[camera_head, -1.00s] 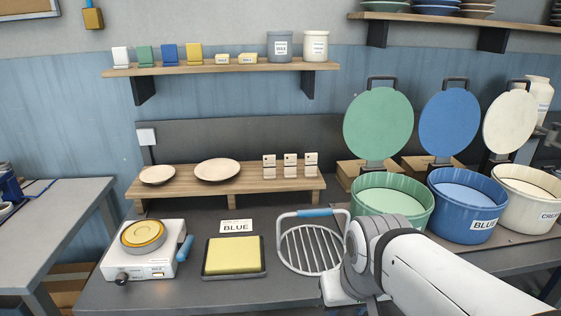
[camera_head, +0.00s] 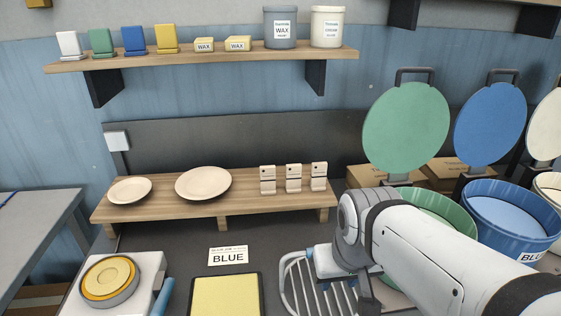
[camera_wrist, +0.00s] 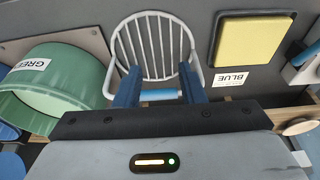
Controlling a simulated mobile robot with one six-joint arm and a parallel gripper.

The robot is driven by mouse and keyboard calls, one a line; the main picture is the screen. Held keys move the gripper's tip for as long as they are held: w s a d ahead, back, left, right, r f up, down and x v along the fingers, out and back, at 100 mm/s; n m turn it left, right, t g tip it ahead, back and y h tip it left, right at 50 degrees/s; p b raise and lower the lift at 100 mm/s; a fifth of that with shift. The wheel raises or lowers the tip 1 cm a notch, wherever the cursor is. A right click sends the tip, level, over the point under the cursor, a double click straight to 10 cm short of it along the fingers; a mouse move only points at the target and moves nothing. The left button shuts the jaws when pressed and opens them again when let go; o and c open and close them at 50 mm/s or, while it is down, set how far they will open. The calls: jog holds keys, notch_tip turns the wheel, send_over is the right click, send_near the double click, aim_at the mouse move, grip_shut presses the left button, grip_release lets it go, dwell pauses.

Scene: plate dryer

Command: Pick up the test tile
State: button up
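Three small pale tiles (camera_head: 293,179), each with a dark hole near the top, stand upright in a row at the right end of the low wooden shelf (camera_head: 225,208). I cannot tell from looks alone which one is the test tile. The tiles are not clearly seen in the wrist view.
Two plates (camera_head: 203,183) lie on the low shelf left of the tiles. In front are a yellow pad (camera_head: 225,296), a BLUE card (camera_head: 228,256) and a white device (camera_head: 148,270). Green (camera_head: 459,212) and blue (camera_head: 510,218) buckets with raised lids stand at the right.

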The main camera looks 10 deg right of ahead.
aim_at(293, 174)
jog(key=shift+o, duration=0.3)
